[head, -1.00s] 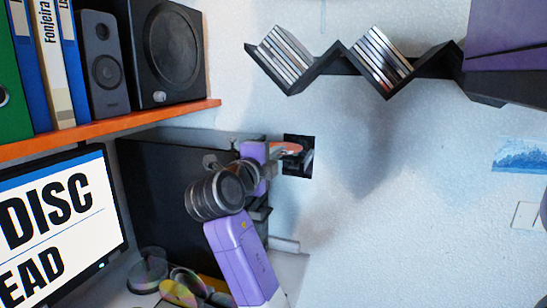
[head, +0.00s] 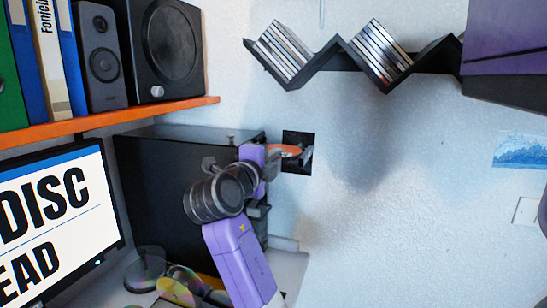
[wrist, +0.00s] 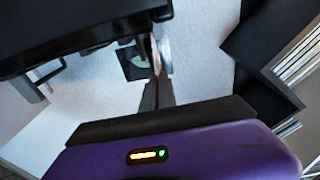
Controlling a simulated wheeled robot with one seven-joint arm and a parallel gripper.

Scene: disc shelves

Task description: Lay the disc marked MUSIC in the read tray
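My gripper (head: 268,152) is at the right end of the black computer case. An orange-red disc (head: 287,150) sticks out beyond its fingers, in front of a small black square unit (head: 297,138), which seems to be the read tray. In the wrist view my gripper (wrist: 156,82) has its dark fingers together on the thin disc, seen nearly edge-on (wrist: 155,52). A dark square with a pale greenish patch (wrist: 133,62) lies just beyond. The disc's label cannot be read. I cannot tell whether the disc touches the tray.
The black case (head: 165,180) stands close behind my arm. A screen (head: 60,225) is at the left, with loose discs (head: 180,287) below. An orange shelf (head: 110,117) holds speakers and binders. A zigzag rack (head: 350,55) holds disc cases.

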